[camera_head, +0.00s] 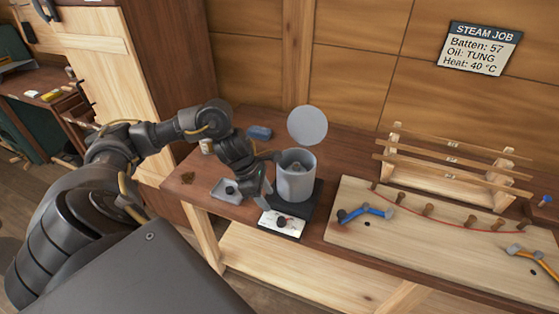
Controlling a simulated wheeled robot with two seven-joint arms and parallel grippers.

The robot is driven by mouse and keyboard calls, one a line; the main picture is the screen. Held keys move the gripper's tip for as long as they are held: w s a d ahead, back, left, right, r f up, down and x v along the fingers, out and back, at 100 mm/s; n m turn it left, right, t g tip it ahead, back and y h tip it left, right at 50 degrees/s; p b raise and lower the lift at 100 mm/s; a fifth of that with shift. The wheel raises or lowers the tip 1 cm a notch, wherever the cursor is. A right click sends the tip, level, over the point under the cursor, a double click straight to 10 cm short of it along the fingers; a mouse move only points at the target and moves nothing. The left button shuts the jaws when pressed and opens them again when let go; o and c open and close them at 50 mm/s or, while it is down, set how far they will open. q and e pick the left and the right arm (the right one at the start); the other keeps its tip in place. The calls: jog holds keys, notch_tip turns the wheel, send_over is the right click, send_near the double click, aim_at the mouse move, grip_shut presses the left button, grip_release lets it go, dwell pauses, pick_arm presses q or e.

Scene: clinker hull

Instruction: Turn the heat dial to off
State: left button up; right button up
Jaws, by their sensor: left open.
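The heat dial (284,221) is a small dark knob on a white control panel (269,221) at the front of a black heater base (315,198). Its pointer setting is too small to read. A grey cylindrical pot (296,180) stands on the base. My left gripper (262,200) is open, points down and is just left of the pot, above and behind the panel's left end. It appears apart from the dial, and nothing shows between its fingers. My right gripper is out of view.
A round grey disc (307,125) shows above the pot. A grey tray (226,191) and blue block (259,132) are on the bench nearby. A pale board (440,232) with pegs and blue and orange clamps fills the right. A "STEAM JOB" sign (480,49) reads "Heat: 40 °C".

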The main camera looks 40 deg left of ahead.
aim_at(281, 219)
pick_arm(q)
jog(key=p+x, duration=0.2)
jog(key=x, duration=0.7)
jog(key=shift+p, duration=0.4)
jog(key=shift+x, duration=0.85)
jog(key=shift+c, duration=0.2)
jog(key=shift+a, duration=0.1)
jog(key=c, duration=0.9)
